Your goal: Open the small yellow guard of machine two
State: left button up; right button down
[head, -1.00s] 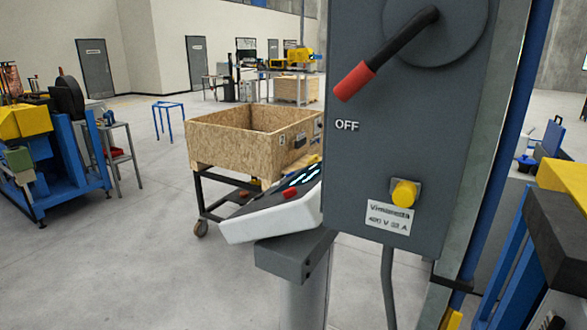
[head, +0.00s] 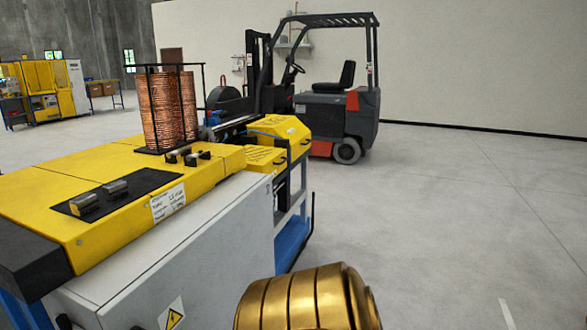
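A long machine with a yellow top (head: 55,175) and a grey cabinet (head: 165,255) stands at the left and middle. At its far end is a yellow box-shaped cover (head: 283,127) with a dark handle on its side. A smaller yellow cover (head: 262,159) sits just below and nearer; it looks closed. I cannot read a machine number, so I cannot tell if this is machine two. Neither of my grippers is in view.
Copper coils (head: 168,110) stand in a black frame on the machine top. A forklift (head: 340,105) is parked behind. A gold ribbed rounded shape (head: 305,300) fills the bottom edge; I cannot tell what it is. Open grey floor (head: 470,220) lies to the right.

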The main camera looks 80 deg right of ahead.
aim_at(271, 160)
jog(key=l+z, duration=0.1)
jog(key=z, duration=2.6)
jog(key=i+l+z, duration=0.3)
jog(key=i, duration=0.15)
jog(key=i+l+z, duration=0.3)
jog(key=i, duration=0.2)
jog(key=i+z, duration=0.35)
jog(key=i, duration=0.15)
